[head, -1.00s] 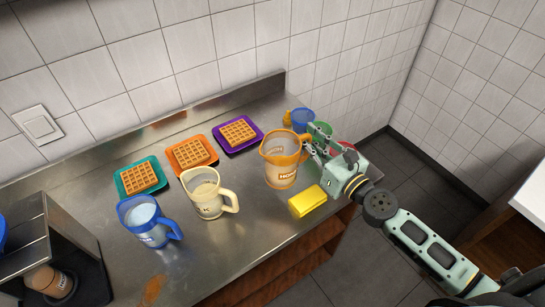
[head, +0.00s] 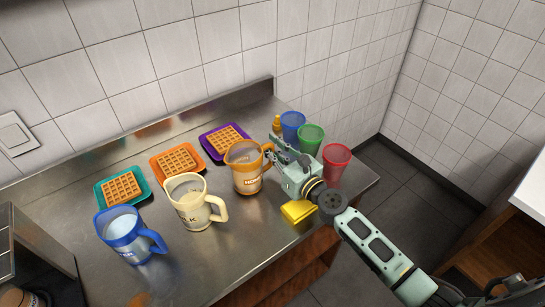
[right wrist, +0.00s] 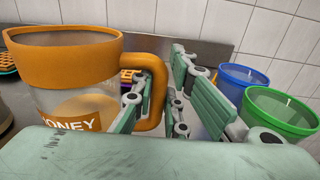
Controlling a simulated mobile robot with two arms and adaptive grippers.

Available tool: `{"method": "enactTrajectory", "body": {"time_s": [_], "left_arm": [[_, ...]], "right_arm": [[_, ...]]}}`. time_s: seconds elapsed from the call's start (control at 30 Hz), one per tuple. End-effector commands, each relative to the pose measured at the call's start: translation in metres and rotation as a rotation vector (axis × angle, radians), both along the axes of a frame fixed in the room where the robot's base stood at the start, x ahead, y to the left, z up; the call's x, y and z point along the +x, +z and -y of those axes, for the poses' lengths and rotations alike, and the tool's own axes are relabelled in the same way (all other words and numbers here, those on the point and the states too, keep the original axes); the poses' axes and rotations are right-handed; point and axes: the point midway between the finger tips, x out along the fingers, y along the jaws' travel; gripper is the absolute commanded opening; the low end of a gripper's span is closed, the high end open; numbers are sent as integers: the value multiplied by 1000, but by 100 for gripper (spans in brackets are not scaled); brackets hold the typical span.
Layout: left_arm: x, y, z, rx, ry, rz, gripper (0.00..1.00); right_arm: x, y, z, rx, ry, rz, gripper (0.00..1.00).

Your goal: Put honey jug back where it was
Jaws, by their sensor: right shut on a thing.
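The honey jug (head: 246,178) is clear with an orange rim and handle and a HONEY label. It is upright at the right end of a row with the cream milk jug (head: 185,205) and the blue jug (head: 125,235). I cannot tell whether its base touches the counter. My right gripper (head: 277,154) is shut on its handle from the right. In the right wrist view the fingers (right wrist: 155,95) flank the orange handle, left of which the jug (right wrist: 75,85) fills the picture. My left gripper is not in view.
Waffles on teal (head: 100,192), orange (head: 155,165) and purple (head: 207,149) plates lie behind the jugs. Blue (head: 292,126), green (head: 311,138) and red (head: 336,160) cups stand right of my gripper. A yellow block (head: 297,213) lies near the counter's front edge, partly hidden by my arm.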

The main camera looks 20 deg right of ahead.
Motion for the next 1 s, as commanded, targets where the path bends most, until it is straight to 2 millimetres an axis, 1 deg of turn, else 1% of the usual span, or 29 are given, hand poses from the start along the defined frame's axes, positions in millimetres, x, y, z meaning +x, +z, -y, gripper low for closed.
{"method": "enactTrajectory", "body": {"time_s": [0.03,0.3,0.43,0.47,0.67,0.9,1.0], "left_arm": [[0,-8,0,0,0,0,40],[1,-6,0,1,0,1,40],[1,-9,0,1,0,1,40],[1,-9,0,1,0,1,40],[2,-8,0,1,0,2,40],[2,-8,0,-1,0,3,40],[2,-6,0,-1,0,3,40]], "right_arm": [[1,-5,0,6,-1,6,0],[1,-3,0,4,-1,6,0],[1,-7,0,5,-2,6,0],[0,-9,0,0,-1,1,15],[0,-9,1,0,-1,1,32],[0,-9,0,0,-1,1,32],[0,-6,0,0,-1,1,32]]}}
